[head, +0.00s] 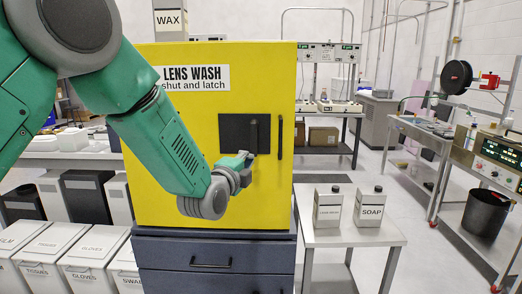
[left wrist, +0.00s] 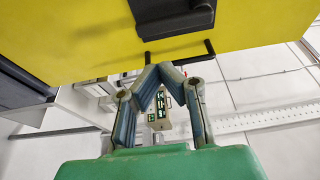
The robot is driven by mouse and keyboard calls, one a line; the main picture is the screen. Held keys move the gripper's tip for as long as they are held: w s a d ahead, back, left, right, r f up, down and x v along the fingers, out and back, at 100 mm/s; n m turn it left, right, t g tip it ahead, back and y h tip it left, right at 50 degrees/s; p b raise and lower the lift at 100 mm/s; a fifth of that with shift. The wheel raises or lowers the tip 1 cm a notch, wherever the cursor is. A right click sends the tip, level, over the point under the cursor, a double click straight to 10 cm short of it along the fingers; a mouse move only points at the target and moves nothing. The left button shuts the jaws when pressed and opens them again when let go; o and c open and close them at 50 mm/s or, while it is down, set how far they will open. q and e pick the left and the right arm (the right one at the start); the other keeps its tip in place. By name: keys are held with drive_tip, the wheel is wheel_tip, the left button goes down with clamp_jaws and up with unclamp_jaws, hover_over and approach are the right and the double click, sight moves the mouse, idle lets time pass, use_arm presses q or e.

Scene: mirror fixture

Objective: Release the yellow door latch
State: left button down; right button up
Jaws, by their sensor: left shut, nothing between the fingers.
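The yellow cabinet door (head: 200,110), labelled "LENS WASH shut and latch", stands closed. On it is a black latch plate (head: 232,130) with a dark upright lever (head: 254,134). A thin black door handle (head: 280,137) is to its right. In the left wrist view, the latch plate (left wrist: 165,14) is at the top edge and the handle (left wrist: 190,52) lies just beyond my fingers. My left gripper (head: 250,157) is in front of the door by the plate's lower right edge; its fingertips (left wrist: 159,70) meet with nothing between. I cannot tell whether it touches the lever.
The cabinet stands on a dark blue drawer unit (head: 165,258). A small metal table (head: 340,236) with a lens wash bottle (head: 328,207) and a soap bottle (head: 370,205) is to the right. White bins (head: 90,250) stand left. A WAX container (head: 171,20) is on top.

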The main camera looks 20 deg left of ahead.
sight(254, 138)
use_arm(q)
drive_tip(key=w, duration=0.3)
drive_tip(key=w+p, duration=0.1)
drive_tip(key=w, duration=0.5)
drive_tip(key=shift+w+d, duration=0.25)
drive_tip(key=shift+w, duration=0.1)
